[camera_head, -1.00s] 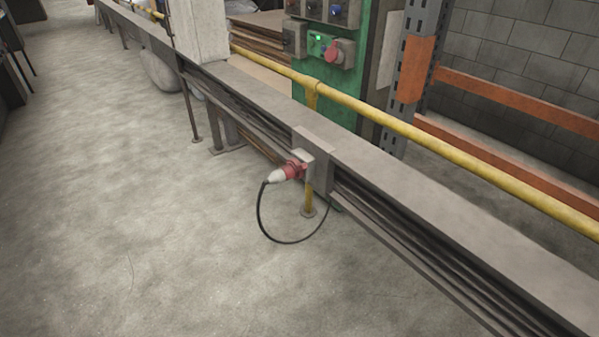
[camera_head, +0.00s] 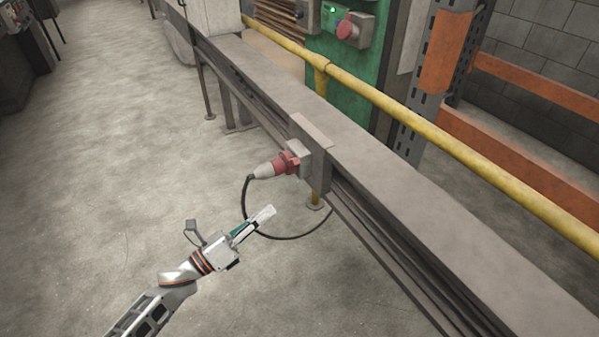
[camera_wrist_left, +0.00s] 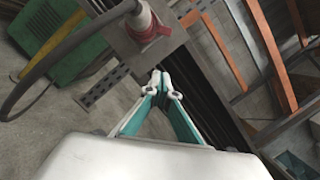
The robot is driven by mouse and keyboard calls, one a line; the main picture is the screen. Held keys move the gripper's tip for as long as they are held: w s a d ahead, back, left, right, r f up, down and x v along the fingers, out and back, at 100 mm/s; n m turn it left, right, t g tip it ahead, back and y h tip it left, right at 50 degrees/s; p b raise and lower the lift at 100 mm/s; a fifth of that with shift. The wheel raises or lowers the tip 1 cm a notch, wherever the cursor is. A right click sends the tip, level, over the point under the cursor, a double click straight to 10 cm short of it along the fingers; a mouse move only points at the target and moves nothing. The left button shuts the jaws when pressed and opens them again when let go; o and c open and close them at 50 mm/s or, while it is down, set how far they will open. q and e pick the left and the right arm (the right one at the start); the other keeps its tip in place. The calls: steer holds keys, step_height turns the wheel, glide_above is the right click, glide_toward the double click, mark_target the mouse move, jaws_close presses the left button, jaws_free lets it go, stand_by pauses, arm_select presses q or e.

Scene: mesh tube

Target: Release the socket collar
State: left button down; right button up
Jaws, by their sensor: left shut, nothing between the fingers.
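The red socket collar (camera_head: 289,161) sits at a grey box (camera_head: 305,152) on the side of the long beam. A plug with a pale body (camera_head: 264,170) is in it, and a black cable (camera_head: 247,205) loops down from the plug. My left gripper (camera_head: 267,213) is below the plug, apart from it, shut and empty. In the left wrist view its fingertips (camera_wrist_left: 160,82) meet, and the red collar (camera_wrist_left: 147,24) shows beyond them at the top, with the pale plug body beside it. My right gripper is in neither view.
The long grey beam (camera_head: 390,200) runs across the right side, with a yellow rail (camera_head: 440,140) behind it. A green cabinet (camera_head: 340,65) and an orange and grey rack post (camera_head: 440,60) stand beyond. The concrete floor (camera_head: 110,180) at left is clear.

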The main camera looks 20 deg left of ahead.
mark_target(294, 162)
arm_select(q)
steer(key=shift+r, duration=0.1)
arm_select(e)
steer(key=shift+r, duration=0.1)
arm_select(q)
steer(key=w+d+r, duration=0.2)
steer(key=w+r, duration=0.3)
steer(key=w, duration=0.5)
steer(key=shift+d, duration=0.35)
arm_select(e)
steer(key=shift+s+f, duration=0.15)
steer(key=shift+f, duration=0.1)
arm_select(q)
steer(key=shift+w+p, duration=0.1)
steer(key=shift+p, duration=0.2)
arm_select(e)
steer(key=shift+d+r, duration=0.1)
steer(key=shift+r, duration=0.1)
